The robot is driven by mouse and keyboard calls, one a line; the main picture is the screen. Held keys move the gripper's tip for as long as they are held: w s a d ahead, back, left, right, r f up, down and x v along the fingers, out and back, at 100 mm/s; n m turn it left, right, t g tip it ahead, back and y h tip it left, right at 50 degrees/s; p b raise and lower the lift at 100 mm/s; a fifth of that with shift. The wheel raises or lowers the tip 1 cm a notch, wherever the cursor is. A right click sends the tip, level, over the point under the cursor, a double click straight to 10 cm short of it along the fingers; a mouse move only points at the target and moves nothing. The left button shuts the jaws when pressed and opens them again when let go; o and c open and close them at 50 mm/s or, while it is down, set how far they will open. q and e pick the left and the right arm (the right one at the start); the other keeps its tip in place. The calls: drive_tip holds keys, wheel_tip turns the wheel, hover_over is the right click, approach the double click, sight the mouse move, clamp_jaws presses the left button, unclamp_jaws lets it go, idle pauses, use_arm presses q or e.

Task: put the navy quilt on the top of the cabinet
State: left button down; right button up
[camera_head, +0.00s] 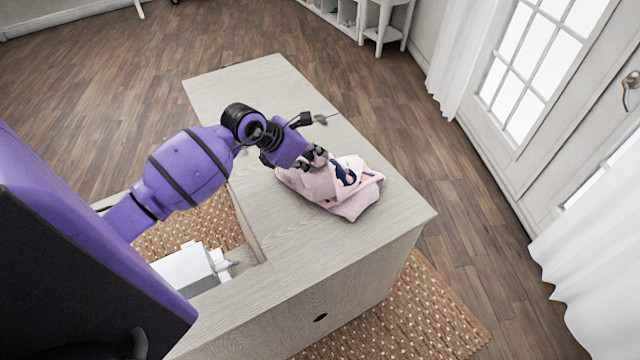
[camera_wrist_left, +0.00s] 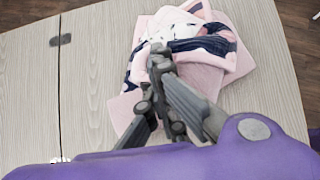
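The quilt (camera_head: 354,196) is mostly pale pink with navy patches. It lies crumpled on the pale wood cabinet top (camera_head: 300,240), near the right-hand end. My left gripper (camera_head: 318,158) reaches down to the quilt's upper left side, its fingertips at the cloth. In the left wrist view the dark fingers (camera_wrist_left: 160,75) lie over the quilt (camera_wrist_left: 203,82), close to a navy strip. The fingers hide the contact, so I cannot tell whether cloth is pinched between them. My right gripper is not in view.
A white sewing machine (camera_head: 185,268) sits in the cabinet's recess, below my left arm. The cabinet top is bare behind the quilt and in front of it. A woven rug (camera_head: 420,315) and wood floor surround the cabinet. Glazed doors (camera_head: 530,70) stand at the right.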

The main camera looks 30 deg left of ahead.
use_arm(q)
wheel_tip(320, 180, down, 2)
drive_tip(key=shift+w+a+f, duration=0.1)
drive_tip(key=shift+f, duration=0.7)
drive_tip(key=c, duration=2.5)
unclamp_jaws()
drive_tip(key=o, duration=1)
drive_tip(key=shift+f, duration=0.15)
drive_tip(key=shift+o, duration=0.2)
